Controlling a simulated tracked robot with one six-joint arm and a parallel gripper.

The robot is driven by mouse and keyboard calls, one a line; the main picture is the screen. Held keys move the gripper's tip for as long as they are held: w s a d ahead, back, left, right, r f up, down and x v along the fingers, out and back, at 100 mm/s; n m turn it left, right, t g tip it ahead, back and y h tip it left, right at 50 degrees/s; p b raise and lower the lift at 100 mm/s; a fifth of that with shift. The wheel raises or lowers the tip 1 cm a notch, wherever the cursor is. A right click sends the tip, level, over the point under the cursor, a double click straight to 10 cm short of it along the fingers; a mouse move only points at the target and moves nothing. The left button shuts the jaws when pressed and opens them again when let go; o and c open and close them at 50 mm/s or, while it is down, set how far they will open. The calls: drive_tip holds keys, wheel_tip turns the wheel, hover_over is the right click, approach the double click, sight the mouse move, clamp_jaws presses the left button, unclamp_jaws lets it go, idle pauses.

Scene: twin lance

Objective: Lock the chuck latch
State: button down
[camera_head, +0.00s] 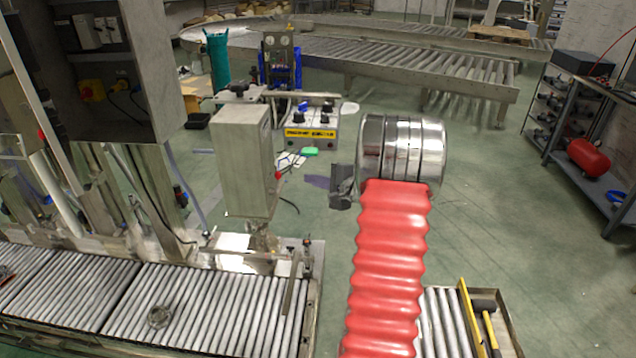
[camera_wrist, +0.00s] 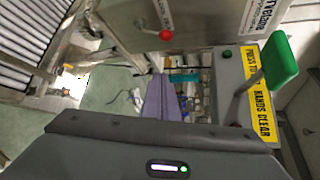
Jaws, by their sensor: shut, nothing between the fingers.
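My gripper shows in the wrist view as shut purple fingers (camera_wrist: 158,82), with nothing between them. In the head view my gripper (camera_head: 314,181) sits left of my arm's silver wrist, partly visible. A green paddle-shaped handle (camera_wrist: 281,62) on a grey bar stands at the right of the wrist view, beside a yellow hands-clear label. It is apart from my fingers. A small green piece (camera_head: 309,151) shows in the head view. A red-knobbed lever (camera_wrist: 165,34) is on the grey column above my fingertips. I cannot tell which part is the chuck latch, or its state.
The grey column (camera_head: 243,160) stands left of my gripper, behind a roller conveyor (camera_head: 215,310). A control box (camera_head: 310,128) with a yellow label stands behind. A shelf (camera_head: 590,150) with a red tank is at right.

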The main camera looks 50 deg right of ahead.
sight(278, 181)
drive_tip(key=w+a, duration=0.3)
drive_tip(key=w, duration=0.3)
drive_tip(key=shift+a+f, duration=0.2)
drive_tip(key=shift+a, duration=0.05)
drive_tip(key=shift+w, duration=0.1)
drive_tip(key=shift+d, duration=0.1)
idle(0.4)
